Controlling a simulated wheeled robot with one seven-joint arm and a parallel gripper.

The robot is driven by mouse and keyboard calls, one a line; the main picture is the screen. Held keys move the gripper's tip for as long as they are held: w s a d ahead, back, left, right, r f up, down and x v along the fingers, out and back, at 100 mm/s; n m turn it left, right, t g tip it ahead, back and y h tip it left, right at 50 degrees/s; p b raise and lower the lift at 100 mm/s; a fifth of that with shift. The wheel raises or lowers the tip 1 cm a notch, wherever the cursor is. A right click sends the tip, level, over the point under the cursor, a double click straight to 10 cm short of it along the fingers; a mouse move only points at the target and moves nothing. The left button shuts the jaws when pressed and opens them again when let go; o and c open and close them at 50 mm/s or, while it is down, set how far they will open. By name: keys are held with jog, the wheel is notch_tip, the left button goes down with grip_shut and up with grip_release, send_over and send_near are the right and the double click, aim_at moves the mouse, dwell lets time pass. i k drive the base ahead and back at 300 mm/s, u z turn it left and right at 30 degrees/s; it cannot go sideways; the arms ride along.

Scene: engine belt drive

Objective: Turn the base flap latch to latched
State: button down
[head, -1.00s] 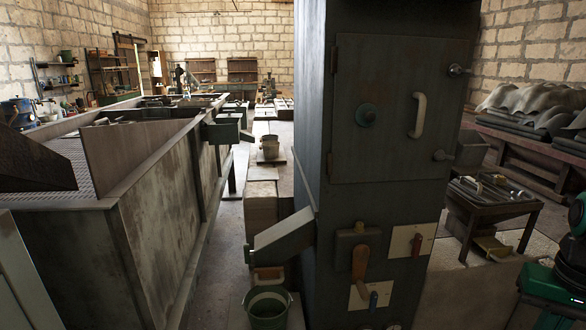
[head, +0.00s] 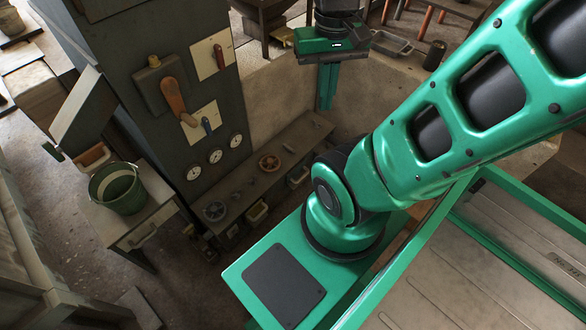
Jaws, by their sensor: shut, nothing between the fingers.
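The dark cabinet (head: 110,45) carries several controls low on its front. A large orange-brown lever (head: 173,95) on a dark block slants down to the right and ends in a pale tip. A red handle (head: 219,56) sits upright on a cream plate to its upper right. No readable label tells me which is the base flap latch. My gripper (head: 327,106) hangs to the right of the cabinet, clear of these handles, with its narrow fingers together and empty.
A sloping chute (head: 77,112) juts from the cabinet's left side above a green bucket (head: 104,195) on a small table. Several round gauges (head: 215,156) sit below the controls. A low shelf (head: 290,137) with wheels and small parts runs along the wall.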

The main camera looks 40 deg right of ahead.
aim_at(288, 148)
jog(key=u, duration=2.05)
jog(key=k, duration=1)
jog(key=z, duration=2)
